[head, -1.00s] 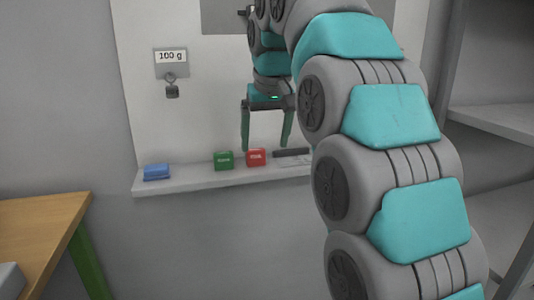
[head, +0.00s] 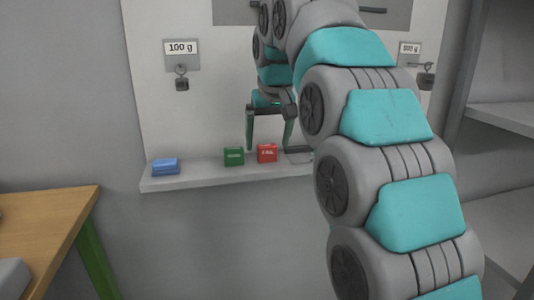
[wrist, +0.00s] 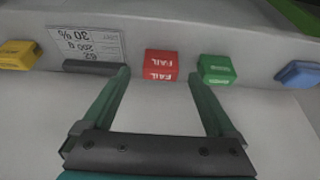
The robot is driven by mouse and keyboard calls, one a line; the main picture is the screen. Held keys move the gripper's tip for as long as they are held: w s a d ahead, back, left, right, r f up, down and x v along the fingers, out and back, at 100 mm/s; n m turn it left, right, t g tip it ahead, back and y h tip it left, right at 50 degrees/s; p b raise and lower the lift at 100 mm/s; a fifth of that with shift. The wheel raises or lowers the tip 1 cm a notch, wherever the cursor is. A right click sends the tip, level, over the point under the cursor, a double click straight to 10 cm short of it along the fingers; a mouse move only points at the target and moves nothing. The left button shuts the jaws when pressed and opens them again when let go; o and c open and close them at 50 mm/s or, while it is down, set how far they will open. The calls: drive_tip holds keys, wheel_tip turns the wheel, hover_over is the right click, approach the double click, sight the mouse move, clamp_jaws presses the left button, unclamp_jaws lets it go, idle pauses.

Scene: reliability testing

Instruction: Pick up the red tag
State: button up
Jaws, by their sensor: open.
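The red tag (head: 267,153) is a small block standing on the white shelf ledge, just right of the green block. In the wrist view the red tag (wrist: 161,64) reads "FAIL" upside down and lies ahead of the fingertips, between their lines. My gripper (head: 269,149) is open and empty, with its fingers pointing down near the tag in the head view. The wrist view shows the open fingers (wrist: 161,78) apart from each other, one toward either side of the tag. I cannot tell the exact gap between the fingertips and the tag.
The green block (wrist: 216,69) sits close beside the tag. A blue block (head: 166,166) lies farther along the ledge (head: 205,175). A dark bar (wrist: 96,68), a printed card (wrist: 86,44) and a yellow block (wrist: 18,55) are on the other side.

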drive_tip(key=shift+x, duration=1.3)
drive_tip(key=c, duration=1.4)
drive_tip(key=shift+r, duration=0.15)
